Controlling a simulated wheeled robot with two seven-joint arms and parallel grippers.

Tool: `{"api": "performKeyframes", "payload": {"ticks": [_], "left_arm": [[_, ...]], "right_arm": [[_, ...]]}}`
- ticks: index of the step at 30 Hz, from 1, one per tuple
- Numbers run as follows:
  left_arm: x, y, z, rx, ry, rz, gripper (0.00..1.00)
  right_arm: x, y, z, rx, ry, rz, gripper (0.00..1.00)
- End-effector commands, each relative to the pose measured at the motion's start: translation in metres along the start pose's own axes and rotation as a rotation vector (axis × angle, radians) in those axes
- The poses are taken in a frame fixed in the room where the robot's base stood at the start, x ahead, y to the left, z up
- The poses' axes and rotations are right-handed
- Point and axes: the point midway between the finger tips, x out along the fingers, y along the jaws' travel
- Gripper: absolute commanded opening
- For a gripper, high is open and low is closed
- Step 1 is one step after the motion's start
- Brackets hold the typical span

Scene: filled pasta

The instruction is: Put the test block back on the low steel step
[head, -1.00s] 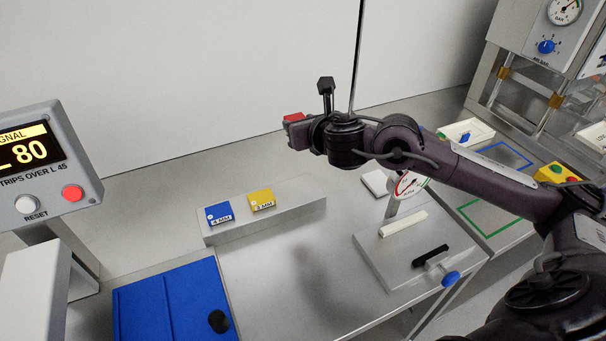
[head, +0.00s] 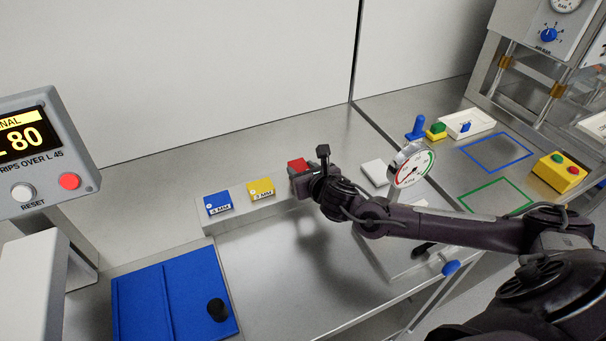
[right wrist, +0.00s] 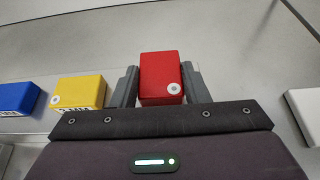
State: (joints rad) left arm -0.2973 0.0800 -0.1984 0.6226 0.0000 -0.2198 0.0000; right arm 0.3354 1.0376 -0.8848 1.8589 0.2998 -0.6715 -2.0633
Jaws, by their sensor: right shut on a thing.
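The red test block (head: 297,164) is held between the fingers of my right gripper (head: 298,178). In the right wrist view the red block (right wrist: 160,78) sits between both fingers, upright, with a pale round mark on it. The low steel step (head: 240,219) runs across the bench, with a blue block (head: 217,203) and a yellow block (head: 261,190) on it. The red block is at the right end of the step, beside the yellow block with a gap. Whether it touches the step is hidden by the gripper. My left gripper is not in view.
A display (head: 40,150) stands at the left. The bench behind the step is clear.

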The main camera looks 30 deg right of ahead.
Motion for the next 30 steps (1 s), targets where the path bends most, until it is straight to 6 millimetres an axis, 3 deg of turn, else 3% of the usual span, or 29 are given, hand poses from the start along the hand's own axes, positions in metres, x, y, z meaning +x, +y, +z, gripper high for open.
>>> {"api": "performKeyframes", "payload": {"ticks": [4,16,17,21,30], "left_arm": [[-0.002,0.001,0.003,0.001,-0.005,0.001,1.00],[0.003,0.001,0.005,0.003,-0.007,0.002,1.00],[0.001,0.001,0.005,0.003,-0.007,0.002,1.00],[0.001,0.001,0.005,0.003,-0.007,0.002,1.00],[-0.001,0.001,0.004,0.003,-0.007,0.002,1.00]], "right_arm": [[0.007,0.000,-0.015,0.001,-0.001,-0.001,0.15],[0.009,0.000,-0.021,0.000,-0.002,-0.001,0.15],[0.009,0.000,-0.020,0.000,-0.002,-0.001,0.45],[0.009,0.000,-0.020,0.000,-0.002,-0.001,0.63],[0.008,0.000,-0.018,0.000,-0.002,-0.001,0.63]]}}
